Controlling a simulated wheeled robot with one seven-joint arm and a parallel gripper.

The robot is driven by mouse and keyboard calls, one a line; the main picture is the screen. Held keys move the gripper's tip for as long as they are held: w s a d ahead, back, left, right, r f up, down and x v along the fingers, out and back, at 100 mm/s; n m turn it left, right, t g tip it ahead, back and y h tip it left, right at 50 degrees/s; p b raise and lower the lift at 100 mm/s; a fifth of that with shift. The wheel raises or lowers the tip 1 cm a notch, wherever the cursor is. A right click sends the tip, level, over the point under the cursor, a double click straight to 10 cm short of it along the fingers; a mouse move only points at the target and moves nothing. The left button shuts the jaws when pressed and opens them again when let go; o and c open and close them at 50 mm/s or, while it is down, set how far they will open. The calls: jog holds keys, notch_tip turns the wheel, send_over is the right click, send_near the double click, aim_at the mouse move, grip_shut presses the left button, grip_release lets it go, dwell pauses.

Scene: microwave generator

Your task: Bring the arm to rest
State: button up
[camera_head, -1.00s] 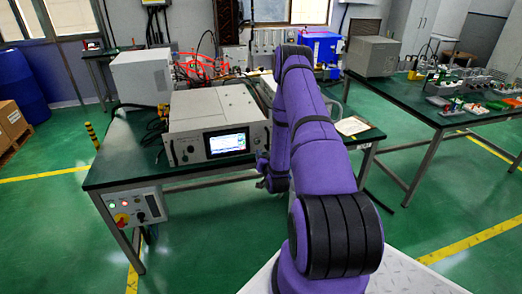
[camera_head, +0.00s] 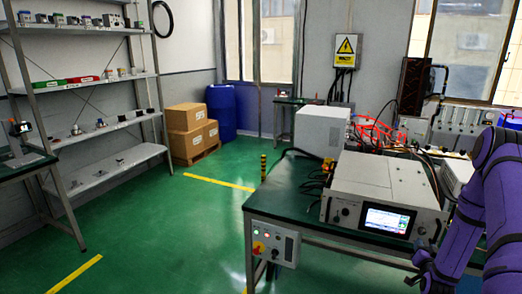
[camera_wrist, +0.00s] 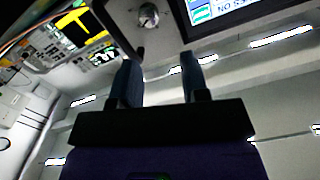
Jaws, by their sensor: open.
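My purple arm (camera_head: 478,195) shows at the right edge of the head view, partly cut off by the frame. Its lower end hangs in front of the table, near the right front of the microwave generator (camera_head: 372,178). The generator is a grey box with a lit screen (camera_head: 387,219) on the green table. In the wrist view, my gripper (camera_wrist: 162,62) has two dark fingers standing apart with nothing between them. Past the fingertips are a round knob (camera_wrist: 148,14) and part of a lit screen (camera_wrist: 204,11).
A white box (camera_head: 322,130), cables and red tubing (camera_head: 378,130) stand on the table. A control box (camera_head: 272,240) with buttons hangs at its front left. Shelves (camera_head: 100,80), cartons (camera_head: 190,130) and a blue barrel (camera_head: 221,112) are at left. Green floor between is clear.

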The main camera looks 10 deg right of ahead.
jog(key=w+a+r+n+g+y, duration=0.1)
jog(key=w+a+r+n+y, duration=0.2)
jog(key=r, duration=0.4)
jog(key=w+a+r, duration=0.3)
jog(key=w+r, duration=0.1)
jog(key=r, duration=0.4)
jog(key=s+a+r+n+g+y, duration=0.2)
jog(key=a+r+g, duration=0.1)
jog(key=a+r, duration=1)
jog(key=s+a+r+n+g+y, duration=0.2)
jog(key=s+a+r+g, duration=0.1)
jog(key=s+a+r, duration=0.85)
jog(key=s+a+r+n+g+y, duration=0.1)
jog(key=s+a+r, duration=0.1)
jog(key=s, duration=0.8)
jog(key=s+a+r+g, duration=0.2)
jog(key=s+a, duration=0.1)
jog(key=s, duration=0.8)
jog(key=shift+n+y, duration=0.4)
jog(key=shift+w+d, duration=0.1)
jog(key=shift+w, duration=0.05)
